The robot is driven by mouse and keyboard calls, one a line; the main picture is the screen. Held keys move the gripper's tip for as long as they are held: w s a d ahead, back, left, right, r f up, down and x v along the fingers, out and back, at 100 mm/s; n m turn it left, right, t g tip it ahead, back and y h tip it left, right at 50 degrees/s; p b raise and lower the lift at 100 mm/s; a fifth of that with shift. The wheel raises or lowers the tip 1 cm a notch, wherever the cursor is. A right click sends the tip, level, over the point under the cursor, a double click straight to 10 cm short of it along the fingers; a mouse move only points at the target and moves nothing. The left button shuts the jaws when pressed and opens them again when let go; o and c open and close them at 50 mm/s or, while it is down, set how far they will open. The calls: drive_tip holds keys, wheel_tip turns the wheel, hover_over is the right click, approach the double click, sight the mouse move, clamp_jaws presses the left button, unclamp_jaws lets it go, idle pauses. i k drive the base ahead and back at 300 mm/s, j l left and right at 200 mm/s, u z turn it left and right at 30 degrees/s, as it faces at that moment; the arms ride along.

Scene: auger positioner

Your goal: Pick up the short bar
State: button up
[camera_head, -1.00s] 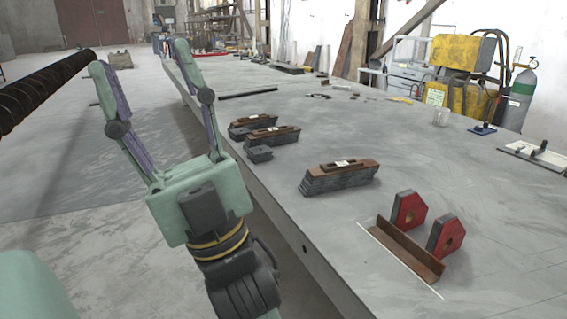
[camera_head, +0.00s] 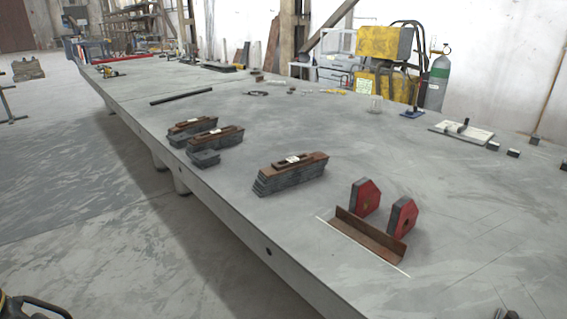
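No piece is labelled as the short bar. A brown, rusty angle-section bar (camera_head: 370,236) lies at the near right of the grey table (camera_head: 300,225), against two red magnet blocks (camera_head: 365,197) (camera_head: 402,217) and beside a thin white line. Stacks of flat bars lie to its left: a larger stack with brown pieces on top (camera_head: 290,175), and two smaller stacks (camera_head: 215,140) (camera_head: 192,126) with a small dark stack (camera_head: 204,158) in front. A slim dark bar (camera_head: 181,96) lies farther back.
The table's long left edge runs toward the back, with open floor (camera_head: 70,200) beside it. A yellow machine and a gas cylinder (camera_head: 437,83) stand behind. The table's middle is mostly clear.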

sight(293, 161)
drive_tip(key=i+j+z, duration=0.45)
drive_tip(key=i, duration=0.15)
drive_tip(key=i+j+z, duration=0.45)
drive_tip(key=j, duration=0.25)
drive_tip(key=i+l, duration=0.05)
